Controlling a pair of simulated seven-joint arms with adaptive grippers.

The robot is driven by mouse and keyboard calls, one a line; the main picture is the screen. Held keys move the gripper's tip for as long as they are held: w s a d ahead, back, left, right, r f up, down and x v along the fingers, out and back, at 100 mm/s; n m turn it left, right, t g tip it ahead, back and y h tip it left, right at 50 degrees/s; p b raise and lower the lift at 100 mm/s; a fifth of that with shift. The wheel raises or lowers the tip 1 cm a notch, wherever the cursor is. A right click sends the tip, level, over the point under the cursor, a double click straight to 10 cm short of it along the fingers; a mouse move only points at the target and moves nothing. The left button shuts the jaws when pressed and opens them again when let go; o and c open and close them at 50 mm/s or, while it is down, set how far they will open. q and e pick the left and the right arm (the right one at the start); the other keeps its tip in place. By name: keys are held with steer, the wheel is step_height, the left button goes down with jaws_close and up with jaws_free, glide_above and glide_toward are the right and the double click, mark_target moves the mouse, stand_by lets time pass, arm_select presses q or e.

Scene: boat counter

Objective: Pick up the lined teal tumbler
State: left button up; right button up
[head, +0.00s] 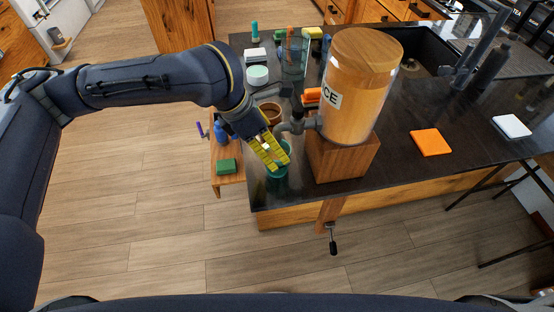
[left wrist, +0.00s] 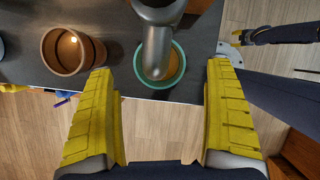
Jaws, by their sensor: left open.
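The teal tumbler (head: 277,184) stands near the counter's front left edge, below the dispenser's spout, partly hidden by my left gripper in the head view. In the left wrist view I look down on the teal rim of the tumbler (left wrist: 139,75), with an orange-brown inside; the metal spout covers part of its opening. Any lines on its side are too small to tell. My left gripper (head: 277,161) is open, its yellow fingers reaching toward the tumbler. In the left wrist view the gripper (left wrist: 160,69) has one finger either side of the tumbler's line, touching neither side.
The big dispenser (head: 362,90) on its wooden block (head: 343,158) stands just right of the tumbler. A brown pot (left wrist: 68,50) sits left of it in the left wrist view. An orange square (head: 430,142) lies farther right. A low wooden stand (head: 228,180) is beside the counter.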

arm_select(q)
steer(key=shift+x, duration=2.25)
steer(key=shift+c, duration=0.2)
steer(key=shift+r, duration=0.1)
steer(key=c, duration=1.7)
steer(key=shift+o, duration=0.2)
